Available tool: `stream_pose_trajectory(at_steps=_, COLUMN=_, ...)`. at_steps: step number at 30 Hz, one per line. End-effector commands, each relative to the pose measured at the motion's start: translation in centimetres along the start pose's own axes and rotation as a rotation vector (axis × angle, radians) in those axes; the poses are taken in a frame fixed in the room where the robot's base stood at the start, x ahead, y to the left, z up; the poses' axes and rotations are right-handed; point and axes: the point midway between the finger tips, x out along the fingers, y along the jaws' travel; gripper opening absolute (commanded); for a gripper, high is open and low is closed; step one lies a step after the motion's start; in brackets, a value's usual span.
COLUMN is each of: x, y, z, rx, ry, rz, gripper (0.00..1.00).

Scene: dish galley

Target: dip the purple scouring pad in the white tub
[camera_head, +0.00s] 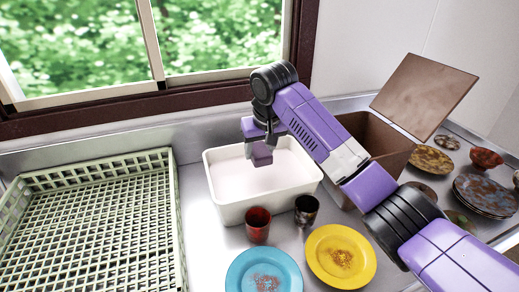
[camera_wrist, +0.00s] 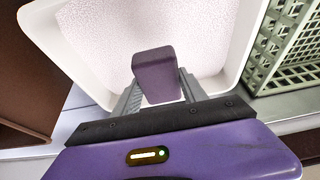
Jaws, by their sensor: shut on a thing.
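The white tub (camera_head: 231,209) stands on the counter below the window. Whitish, foamy-looking contents fill it; the tub's rim (camera_wrist: 225,78) and contents also show in the wrist view. My gripper (camera_head: 261,141) is over the tub, pointing down. It is shut on the purple scouring pad (camera_head: 262,157), a small block seen between the two fingers in the wrist view (camera_wrist: 155,75). The pad hangs over the tub's contents; I cannot tell whether its lower end touches them.
A pale green dish rack (camera_head: 176,213) is left of the tub. A red cup (camera_head: 258,226) and a dark cup (camera_head: 306,210) stand close in front. Blue (camera_head: 238,272) and yellow plates (camera_head: 366,262) lie nearer. A brown lidded box (camera_head: 392,150) and several dirty dishes (camera_head: 486,193) are right.

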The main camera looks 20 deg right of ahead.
Motion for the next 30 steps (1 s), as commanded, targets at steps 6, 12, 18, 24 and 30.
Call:
stream_pose_trajectory(at_steps=6, x=1.7, y=0.0, z=0.7, rx=0.001, ry=-0.001, rz=-0.001, gripper=0.00)
stream_pose_trajectory(at_steps=12, x=3.2, y=0.0, z=1.3, rx=0.000, ry=-0.001, rz=-0.001, gripper=0.00)
stream_pose_trajectory(at_steps=18, x=4.7, y=0.0, z=1.8, rx=0.002, ry=-0.001, rz=0.000, gripper=0.00)
stream_pose_trajectory(at_steps=24, x=6.3, y=0.0, z=2.5, rx=0.001, ry=-0.001, rz=-0.001, gripper=0.00)
stream_pose_trajectory(at_steps=30, x=7.7, y=0.0, z=3.0, rx=0.000, ry=-0.001, rz=0.000, gripper=0.00)
